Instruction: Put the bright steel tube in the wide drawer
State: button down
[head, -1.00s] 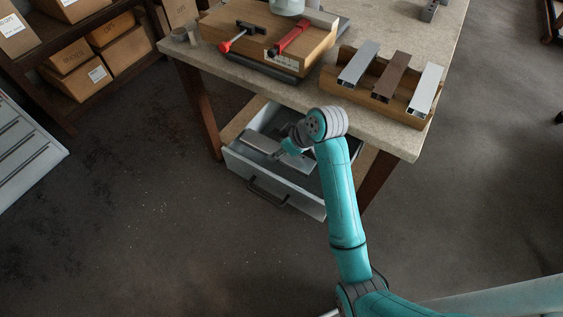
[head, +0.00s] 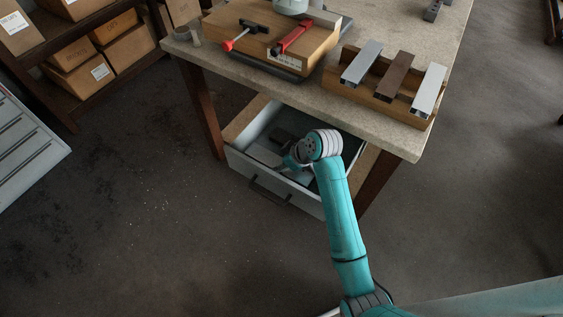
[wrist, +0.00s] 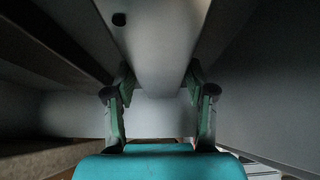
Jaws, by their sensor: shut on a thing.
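The bright steel tube (wrist: 155,40) lies between the fingers of my gripper (wrist: 157,84) in the wrist view, running away from me, with a dark round hole near one edge. My gripper is shut on it. In the head view the wide drawer (head: 298,196) is pulled out under the bench. My wrist reaches down into it, and a pale length of the tube (head: 262,154) shows inside the drawer, left of my wrist. I cannot tell whether the tube touches the drawer floor. My fingertips are largely hidden in the head view.
The bench top (head: 385,140) overhangs the drawer's back. On it stands a wooden rack (head: 340,88) with grey, brown and silvery profiles. A wooden block (head: 255,40) with red-handled tools is at the back left. Shelves with boxes (head: 75,55) stand at left. The floor before the drawer is clear.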

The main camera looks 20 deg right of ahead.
jog(key=shift+f, duration=0.1)
jog(key=shift+c, duration=1.9)
grip_release()
jog(key=v, duration=1.2)
